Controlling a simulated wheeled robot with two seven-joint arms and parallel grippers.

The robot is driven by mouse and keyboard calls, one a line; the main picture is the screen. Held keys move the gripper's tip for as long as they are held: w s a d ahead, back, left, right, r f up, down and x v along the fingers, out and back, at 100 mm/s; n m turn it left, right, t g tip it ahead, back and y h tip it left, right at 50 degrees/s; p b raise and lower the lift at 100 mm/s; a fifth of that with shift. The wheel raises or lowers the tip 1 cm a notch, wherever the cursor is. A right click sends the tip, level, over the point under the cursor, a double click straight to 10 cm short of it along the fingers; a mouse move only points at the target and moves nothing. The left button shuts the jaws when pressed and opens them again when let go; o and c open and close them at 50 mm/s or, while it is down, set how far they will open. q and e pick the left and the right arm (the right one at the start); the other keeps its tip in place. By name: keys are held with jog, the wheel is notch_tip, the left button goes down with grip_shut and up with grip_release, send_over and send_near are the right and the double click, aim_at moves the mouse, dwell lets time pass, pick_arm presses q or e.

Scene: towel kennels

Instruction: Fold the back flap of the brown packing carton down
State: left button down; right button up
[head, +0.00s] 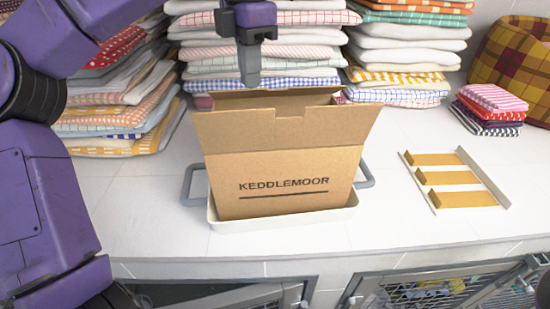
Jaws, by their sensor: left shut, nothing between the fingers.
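The brown packing carton (290,180), marked KEDDLEMOOR, stands upright in a shallow white tray (285,222) with grey handles at both sides. Its front flap (285,128) stands up and leans outward toward me, hiding most of the inside. The back flap (285,97) shows as a strip behind it, still raised. My left gripper (250,82) is shut and empty, pointing down with its tip at the top edge of the back flap, left of the middle. I cannot tell whether it touches the flap. My right gripper is not in view.
Tall stacks of folded towels (265,50) stand close behind the carton, with more at left (115,110) and right (405,50). A rack with yellow strips (455,180) lies at right, near small folded cloths (490,105) and a plaid basket (515,60). Wire kennel doors (430,290) are below the counter.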

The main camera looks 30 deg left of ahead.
aim_at(251, 91)
pick_arm(q)
jog(key=shift+f+b, duration=1.35)
jog(key=shift+f, duration=0.55)
jog(key=shift+r, duration=0.1)
notch_tip(251, 91, up, 8)
jog(key=p, duration=0.8)
jog(key=shift+r+p, duration=0.15)
jog(key=shift+p, duration=0.25)
jog(key=shift+f, duration=0.2)
